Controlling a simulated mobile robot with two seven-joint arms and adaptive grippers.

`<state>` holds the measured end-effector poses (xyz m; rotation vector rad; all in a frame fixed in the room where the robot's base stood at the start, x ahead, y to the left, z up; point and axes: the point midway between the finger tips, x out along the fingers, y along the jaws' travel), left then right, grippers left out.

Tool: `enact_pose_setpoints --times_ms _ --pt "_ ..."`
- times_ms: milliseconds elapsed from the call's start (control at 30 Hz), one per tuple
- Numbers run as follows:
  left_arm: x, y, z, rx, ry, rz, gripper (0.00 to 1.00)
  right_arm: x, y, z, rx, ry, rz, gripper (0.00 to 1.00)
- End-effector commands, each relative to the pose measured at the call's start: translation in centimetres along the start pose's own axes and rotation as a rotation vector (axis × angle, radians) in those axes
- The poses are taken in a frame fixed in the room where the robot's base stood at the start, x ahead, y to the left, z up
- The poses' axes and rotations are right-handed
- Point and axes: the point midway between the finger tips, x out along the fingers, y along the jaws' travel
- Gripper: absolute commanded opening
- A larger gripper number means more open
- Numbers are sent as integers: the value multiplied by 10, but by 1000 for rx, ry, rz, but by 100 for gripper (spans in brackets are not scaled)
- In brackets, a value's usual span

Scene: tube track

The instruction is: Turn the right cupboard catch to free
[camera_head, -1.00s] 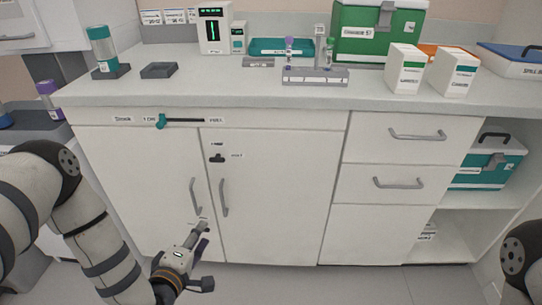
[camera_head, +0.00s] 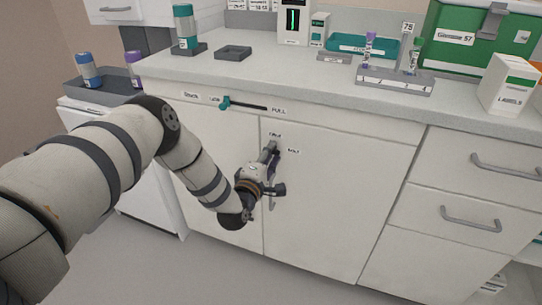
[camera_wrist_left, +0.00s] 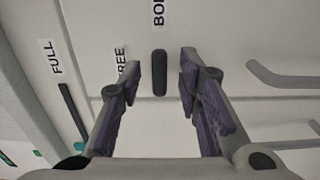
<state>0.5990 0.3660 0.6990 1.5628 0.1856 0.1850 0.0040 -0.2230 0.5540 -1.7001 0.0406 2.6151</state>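The right cupboard catch (camera_wrist_left: 160,72) is a dark, elongated knob on a white door. In the left wrist view it lies lengthwise toward the BOLT label (camera_wrist_left: 158,14), with the FREE label (camera_wrist_left: 121,62) off to its left side. My left gripper (camera_wrist_left: 161,82) is open, with one purple-padded finger on each side of the catch; I see gaps, so it is not clamped. In the head view my left gripper (camera_head: 269,149) is at the top of the right cupboard door (camera_head: 325,200) and largely hides the catch. My right gripper is out of view.
A slider with a teal knob (camera_head: 225,103) sits on the panel above the doors. A door handle (camera_wrist_left: 285,78) juts out beside the gripper in the wrist view. Drawers with handles (camera_head: 470,218) are to the right. The worktop (camera_head: 290,78) above carries a tube rack (camera_head: 395,80) and boxes.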

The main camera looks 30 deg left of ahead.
Motion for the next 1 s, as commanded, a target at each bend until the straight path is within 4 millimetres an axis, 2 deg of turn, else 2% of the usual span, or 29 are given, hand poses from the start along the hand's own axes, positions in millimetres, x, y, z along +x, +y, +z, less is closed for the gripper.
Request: enact_pose_setpoints --times_ms 167,333,733,1000 --pt "0 1 0 0 0 1 32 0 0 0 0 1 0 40" --pt "0 1 0 0 0 1 0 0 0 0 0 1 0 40" --pt "0 1 0 35 -1 1 0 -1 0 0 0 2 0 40" --pt "0 2 1 204 -1 3 0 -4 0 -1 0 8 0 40"
